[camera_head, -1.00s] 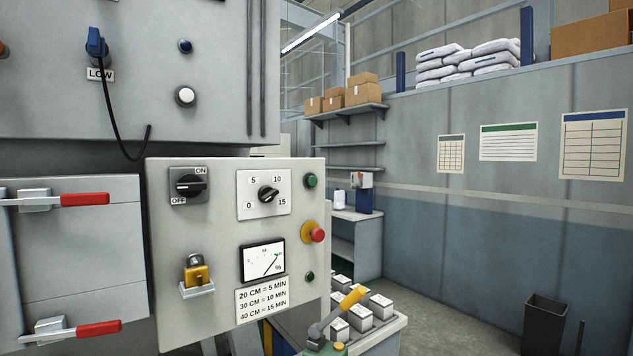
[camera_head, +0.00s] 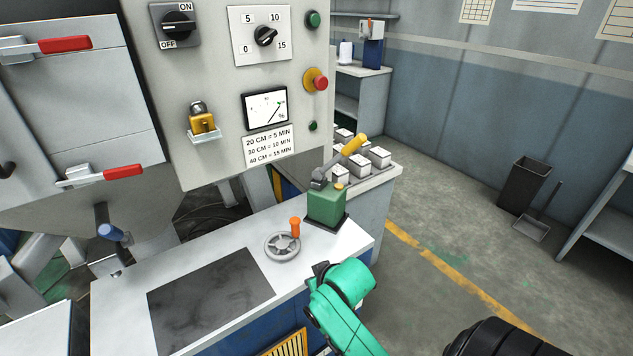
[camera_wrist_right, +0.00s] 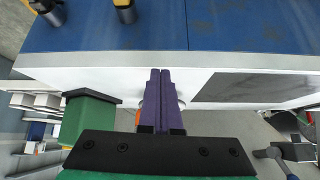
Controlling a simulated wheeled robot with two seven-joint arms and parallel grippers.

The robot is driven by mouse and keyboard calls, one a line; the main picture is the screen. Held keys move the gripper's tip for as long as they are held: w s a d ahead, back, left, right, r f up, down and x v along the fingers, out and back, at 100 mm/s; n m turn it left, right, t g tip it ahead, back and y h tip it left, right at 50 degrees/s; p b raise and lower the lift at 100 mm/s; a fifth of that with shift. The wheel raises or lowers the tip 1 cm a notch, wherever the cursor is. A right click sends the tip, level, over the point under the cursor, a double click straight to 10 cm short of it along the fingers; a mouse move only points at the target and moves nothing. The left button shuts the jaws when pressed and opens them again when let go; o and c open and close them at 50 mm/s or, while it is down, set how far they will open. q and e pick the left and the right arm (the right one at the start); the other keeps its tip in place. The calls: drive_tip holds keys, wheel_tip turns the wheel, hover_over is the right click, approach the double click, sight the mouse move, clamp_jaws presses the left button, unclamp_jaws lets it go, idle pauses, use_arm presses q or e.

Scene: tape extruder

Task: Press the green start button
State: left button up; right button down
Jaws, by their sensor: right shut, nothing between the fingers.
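The control panel (camera_head: 225,100) fills the upper middle of the head view. A round green button (camera_head: 314,19) sits at its top right, above a red button on a yellow ring (camera_head: 318,82). A smaller dark green button or lamp (camera_head: 313,126) is lower down. Which green one is the start button cannot be read. My right arm shows as a teal link above the worktop's front edge, well below and apart from the panel; its fingertips are not clear there. In the right wrist view my right gripper (camera_wrist_right: 160,74) has its purple fingers together, empty. My left gripper is not in view.
The white worktop (camera_head: 130,297) lies below the panel, with a dark plate (camera_head: 210,300), a handwheel with an orange knob (camera_head: 282,246) and a green device with a yellow-tipped lever (camera_head: 327,204). Red-handled doors (camera_head: 80,110) are at left. Open floor is at right.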

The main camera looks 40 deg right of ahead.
drive_tip(key=w+d+r+m+t+h, duration=0.1)
drive_tip(key=w+d+r+m+t, duration=0.15)
drive_tip(key=w+r, duration=0.4)
drive_tip(key=w+d+r+m+t, duration=0.2)
drive_tip(key=w+d+r+t, duration=0.1)
drive_tip(key=w+r, duration=0.3)
drive_tip(key=m+t+h, duration=0.9)
drive_tip(key=m+t, duration=0.2)
drive_tip(key=m, duration=0.4)
approach(314, 20)
drive_tip(key=s+d+r, duration=0.3)
drive_tip(key=s+r, duration=0.3)
drive_tip(key=shift+s+a+f+n, duration=0.15)
drive_tip(key=shift+a+f+n, duration=0.05)
drive_tip(key=shift+n, duration=0.15)
drive_tip(key=w+p, duration=0.2)
drive_tip(key=w, duration=0.7)
drive_tip(key=shift+d, duration=0.1)
